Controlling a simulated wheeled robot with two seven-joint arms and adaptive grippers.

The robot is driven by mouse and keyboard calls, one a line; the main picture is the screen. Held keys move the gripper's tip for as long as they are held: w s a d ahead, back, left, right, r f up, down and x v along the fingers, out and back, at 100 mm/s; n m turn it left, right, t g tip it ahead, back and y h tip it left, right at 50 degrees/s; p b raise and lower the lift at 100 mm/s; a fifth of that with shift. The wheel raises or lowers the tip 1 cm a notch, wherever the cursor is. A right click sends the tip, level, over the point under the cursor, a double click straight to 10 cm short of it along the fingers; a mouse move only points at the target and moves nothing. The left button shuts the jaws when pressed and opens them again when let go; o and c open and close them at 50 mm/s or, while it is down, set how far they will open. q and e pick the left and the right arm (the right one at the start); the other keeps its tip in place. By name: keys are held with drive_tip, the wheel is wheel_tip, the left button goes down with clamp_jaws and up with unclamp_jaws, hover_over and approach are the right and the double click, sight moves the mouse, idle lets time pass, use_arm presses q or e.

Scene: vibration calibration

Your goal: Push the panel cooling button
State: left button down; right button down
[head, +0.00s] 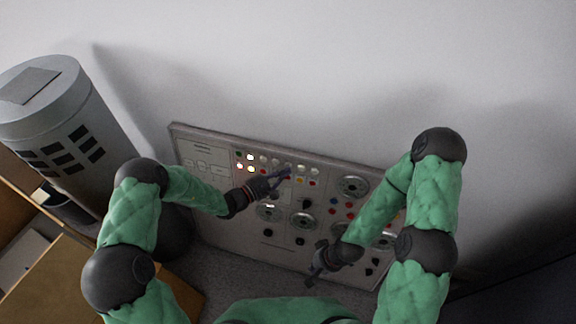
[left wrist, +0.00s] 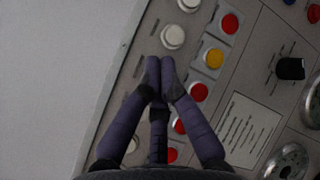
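The grey control panel (head: 225,217) leans against the wall, with rows of small coloured buttons, dials and knobs. My left gripper (head: 285,173) is at the upper middle of the panel, over the button rows. In the left wrist view its fingertips (left wrist: 160,68) are together and hold nothing. They are just below a white button (left wrist: 173,37) and left of a yellow button (left wrist: 214,58); contact cannot be told. Labels are too small to read, so I cannot tell which button is cooling. My right gripper (head: 316,268) is low in front of the panel, its fingers unclear.
Red buttons (left wrist: 230,24) lie near the left fingers, and a black knob (left wrist: 290,68) is farther right. A grey cylinder (head: 45,100) stands at the left beside wooden furniture (head: 50,280). The white wall (head: 300,60) above the panel is bare.

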use_arm(q)
drive_tip(key=shift+s+a, duration=0.1)
drive_tip(key=shift+s, duration=0.15)
drive_tip(key=shift+s+r, duration=0.1)
drive_tip(key=s+p, duration=0.1)
drive_tip(key=s+a, duration=0.1)
drive_tip(key=s, duration=0.1)
drive_tip(key=s+r+p, duration=0.1)
drive_tip(key=shift+s+a+p, duration=0.25)
drive_tip(key=shift+p, duration=0.05)
idle(0.8)
